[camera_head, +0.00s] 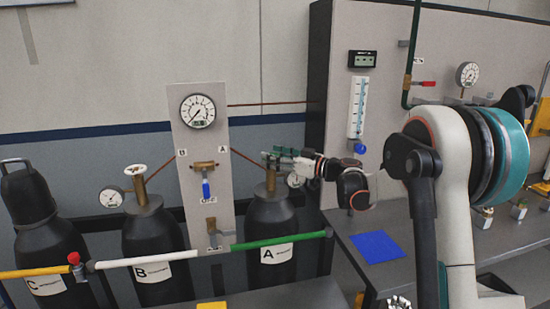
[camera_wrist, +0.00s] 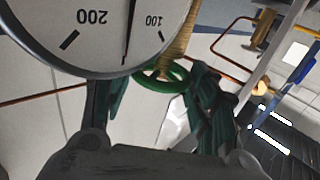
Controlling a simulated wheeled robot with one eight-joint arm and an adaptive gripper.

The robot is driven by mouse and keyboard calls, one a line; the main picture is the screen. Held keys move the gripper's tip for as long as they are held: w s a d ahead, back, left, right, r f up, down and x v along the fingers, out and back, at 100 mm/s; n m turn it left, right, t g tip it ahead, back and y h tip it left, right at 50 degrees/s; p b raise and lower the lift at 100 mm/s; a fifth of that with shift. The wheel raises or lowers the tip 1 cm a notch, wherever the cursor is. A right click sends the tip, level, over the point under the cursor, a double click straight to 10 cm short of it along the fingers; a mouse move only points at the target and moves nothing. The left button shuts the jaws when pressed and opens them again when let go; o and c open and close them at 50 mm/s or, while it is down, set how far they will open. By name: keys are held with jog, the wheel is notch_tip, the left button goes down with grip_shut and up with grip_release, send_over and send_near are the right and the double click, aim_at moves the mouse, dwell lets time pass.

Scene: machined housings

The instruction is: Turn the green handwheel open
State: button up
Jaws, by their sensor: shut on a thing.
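The green handwheel (camera_wrist: 158,82) shows in the wrist view as a ring on a brass valve stem, partly hidden by the large gauge face (camera_wrist: 105,30). My gripper (camera_wrist: 160,98) has its two dark green fingers on either side of the ring and is shut on it. In the head view my gripper (camera_head: 282,157) reaches in from the right to the top of black cylinder A (camera_head: 271,225). There the wheel is mostly hidden by the fingers, and its exact turn cannot be told. Cylinder A's gauge (camera_head: 295,181) sits just below my gripper.
Cylinder B (camera_head: 152,235) with a pale handwheel (camera_head: 135,169) and a capped cylinder C (camera_head: 45,230) stand to the left. A panel (camera_head: 183,150) with gauge and levers rises behind. A coloured rail (camera_head: 280,240) crosses in front of the cylinders. A bench (camera_head: 345,235) lies right.

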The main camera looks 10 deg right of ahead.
jog(key=n+g+y, duration=0.1)
jog(key=g, duration=0.1)
jog(key=n+g+y+p, duration=0.1)
jog(key=n+g, duration=0.1)
jog(key=n+g+y+p, duration=0.1)
jog(key=shift+w+d+r+g+y, duration=0.1)
jog(key=shift+w+d+g+y, duration=0.2)
jog(key=shift+w+g, duration=0.1)
jog(key=shift+w+n+g+y+p, duration=0.1)
jog(key=shift+n+g+y+p, duration=0.25)
jog(key=shift+n+g+p, duration=1.05)
jog(key=shift+w+n+g+y+p, duration=0.1)
jog(key=shift+n+g+y+p, duration=0.2)
jog(key=shift+n+g, duration=1.2)
jog(key=shift+g, duration=1)
jog(key=o, duration=1.1)
jog(key=shift+c, duration=0.2)
notch_tip(320, 180, up, 10)
jog(key=shift+f, duration=0.1)
